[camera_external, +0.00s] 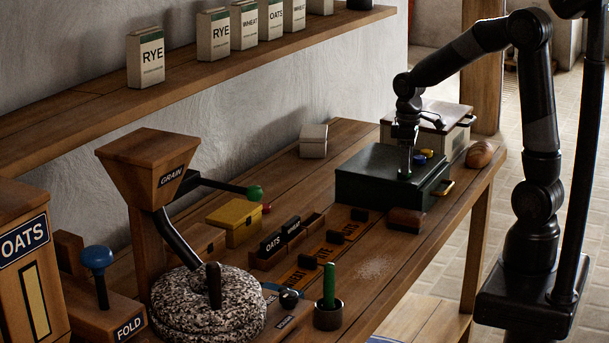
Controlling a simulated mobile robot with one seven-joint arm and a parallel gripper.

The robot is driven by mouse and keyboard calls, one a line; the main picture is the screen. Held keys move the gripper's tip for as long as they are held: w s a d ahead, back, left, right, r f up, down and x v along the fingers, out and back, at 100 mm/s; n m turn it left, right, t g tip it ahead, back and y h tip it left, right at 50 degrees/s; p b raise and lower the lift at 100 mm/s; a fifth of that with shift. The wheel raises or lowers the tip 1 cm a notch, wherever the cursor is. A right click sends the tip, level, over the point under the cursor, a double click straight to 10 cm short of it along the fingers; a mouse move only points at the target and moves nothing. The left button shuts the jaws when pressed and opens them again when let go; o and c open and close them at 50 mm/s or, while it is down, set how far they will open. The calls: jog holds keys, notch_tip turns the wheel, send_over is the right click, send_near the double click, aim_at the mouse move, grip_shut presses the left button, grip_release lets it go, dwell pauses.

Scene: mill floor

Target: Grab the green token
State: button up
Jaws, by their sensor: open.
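My gripper (405,173) points down over the top of a dark green box (365,178) on the bench. Its jaws are open, but the fingertips are small and dark here. A blue token (427,153) and a yellow token (419,160) lie on the box lid, just right of the gripper. I cannot make out a green token; the gripper hides part of the lid.
A pale box (455,130) and a bread loaf (479,154) stand behind the green box. A brown block (406,220) sits in front. A grain mill (147,175) and millstone (208,312) fill the left. A shelf (200,85) runs along the wall.

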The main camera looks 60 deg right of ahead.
jog(key=shift+f, duration=0.95)
jog(key=shift+w, duration=0.1)
jog(key=c, duration=1.1)
jog(key=shift+o, duration=0.2)
jog(key=shift+r, duration=0.1)
